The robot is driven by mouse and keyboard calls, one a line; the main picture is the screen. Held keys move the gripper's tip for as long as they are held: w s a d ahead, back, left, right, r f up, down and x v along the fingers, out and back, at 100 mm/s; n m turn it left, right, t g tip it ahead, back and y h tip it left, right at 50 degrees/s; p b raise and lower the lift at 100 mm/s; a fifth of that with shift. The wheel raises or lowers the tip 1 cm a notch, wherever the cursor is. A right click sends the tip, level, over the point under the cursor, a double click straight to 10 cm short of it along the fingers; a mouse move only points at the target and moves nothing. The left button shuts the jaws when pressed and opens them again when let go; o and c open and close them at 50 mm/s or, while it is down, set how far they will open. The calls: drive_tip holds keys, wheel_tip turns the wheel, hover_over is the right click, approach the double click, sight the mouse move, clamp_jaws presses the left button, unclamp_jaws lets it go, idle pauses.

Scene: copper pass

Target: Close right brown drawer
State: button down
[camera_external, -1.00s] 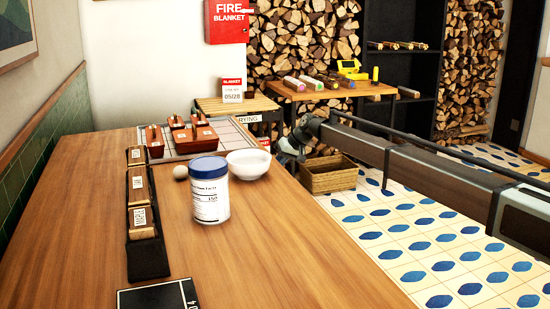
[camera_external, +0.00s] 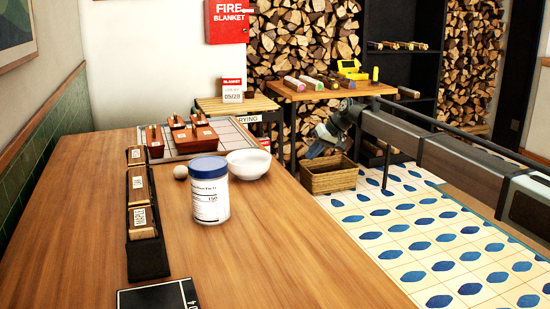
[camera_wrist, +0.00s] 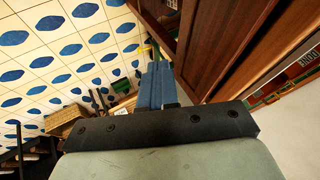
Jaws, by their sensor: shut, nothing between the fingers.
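Reddish-brown wooden furniture (camera_wrist: 232,42) fills the upper right of the wrist view, with long vertical panels and dark gaps. I cannot tell for sure which panel is the right brown drawer or how far it stands out. No brown drawer can be made out in the external view. My gripper (camera_wrist: 155,68) has its blue fingers shut together and empty, with the tips close to the lower left edge of the wood. I cannot tell whether they touch it. In the external view my gripper (camera_external: 318,146) is low beyond the wooden table, above a wicker basket.
The wooden table (camera_external: 270,255) holds a blue-lidded jar (camera_external: 210,190), a white bowl (camera_external: 249,163) and dark blocks. The wicker basket (camera_external: 329,175) stands on the blue-patterned floor (camera_external: 400,230). A small bench (camera_external: 330,92) and stacked firewood (camera_external: 285,45) are behind.

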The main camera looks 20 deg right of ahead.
drive_tip(key=s, duration=1.3)
drive_tip(key=w+a+f, duration=0.4)
drive_tip(key=a+f, duration=0.3)
drive_tip(key=a, duration=0.1)
drive_tip(key=shift+w+a+n+y, duration=0.2)
drive_tip(key=shift+w+n+y, duration=0.1)
drive_tip(key=shift+n, duration=0.1)
drive_tip(key=shift+a, duration=0.1)
drive_tip(key=shift+a+r, duration=0.1)
drive_tip(key=shift+a, duration=2.25)
